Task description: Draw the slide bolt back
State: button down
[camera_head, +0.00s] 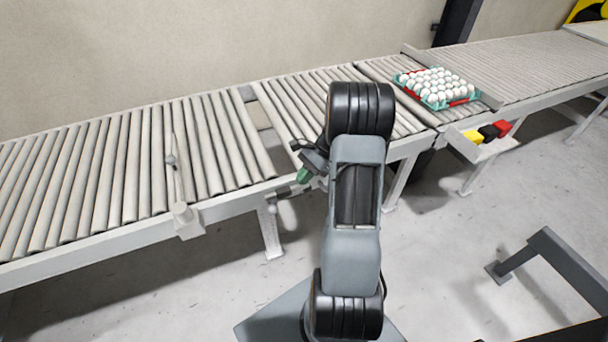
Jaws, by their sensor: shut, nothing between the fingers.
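My gripper (301,178) is small in the picture, at the conveyor's near edge just left of my arm. Its green-tipped end points down and left, and the fingers look closed with nothing held. A small grey bolt-like fitting (283,191) sits on the side rail just left of the fingertips, beside the gap in the rollers. It appears to be the slide bolt. I cannot tell whether the fingers touch it, and its right part is hidden by the gripper.
A roller conveyor (110,243) runs across the view, with a narrow gap (258,115) between sections. A teal and red tray (436,105) of white eggs sits at right. A side shelf (488,152) holds yellow, black and red blocks.

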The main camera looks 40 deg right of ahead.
jog(key=a+f, duration=0.5)
jog(key=a, duration=0.3)
jog(key=shift+f, duration=0.2)
